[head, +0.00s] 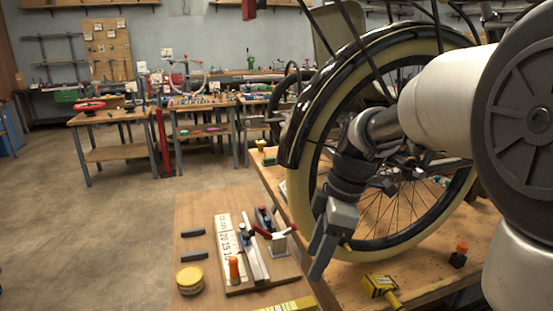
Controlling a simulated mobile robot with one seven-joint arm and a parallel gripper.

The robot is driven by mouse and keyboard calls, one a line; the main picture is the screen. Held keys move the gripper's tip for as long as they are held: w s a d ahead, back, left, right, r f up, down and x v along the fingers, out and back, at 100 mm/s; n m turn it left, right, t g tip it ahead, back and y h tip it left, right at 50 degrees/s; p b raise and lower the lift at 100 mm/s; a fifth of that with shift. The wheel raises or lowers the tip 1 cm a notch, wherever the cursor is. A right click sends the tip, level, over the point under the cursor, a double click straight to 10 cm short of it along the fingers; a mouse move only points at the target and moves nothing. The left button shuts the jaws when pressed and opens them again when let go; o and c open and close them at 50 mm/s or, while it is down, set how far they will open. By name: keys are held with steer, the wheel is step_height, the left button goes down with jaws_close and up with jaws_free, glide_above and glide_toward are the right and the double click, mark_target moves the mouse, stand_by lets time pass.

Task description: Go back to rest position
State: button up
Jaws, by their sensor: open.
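My gripper (328,258) hangs at the end of my arm near the middle of the head view, fingers pointing down. It is open, and nothing shows between its fingers. It is in front of a large wheel (300,195) with a cream tyre and a black fender, and overlaps it in the picture. I cannot tell how near the gripper is to the tyre. My arm hides part of the wheel and the trike frame behind it.
A wooden table (205,215) at the front holds a board with tools, a yellow tin (189,280) and black pieces. A yellow tool (382,289) lies on the wooden bench under the wheel. Workbenches (120,115) stand behind. The floor (95,230) at left is clear.

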steer(key=s+d+r+m+t+h, duration=0.1)
steer(key=s+d+r+m+t, duration=0.15)
steer(key=s+m, duration=0.5)
steer(key=s+d+r+m+t+h, duration=0.2)
steer(key=s+m+t, duration=0.1)
steer(key=s+m, duration=0.5)
step_height(320, 180, up, 20)
steer(key=m+p, duration=0.1)
steer(key=p, duration=1.8)
steer(key=shift+w+d+f, duration=0.2)
steer(key=shift+w, duration=0.15)
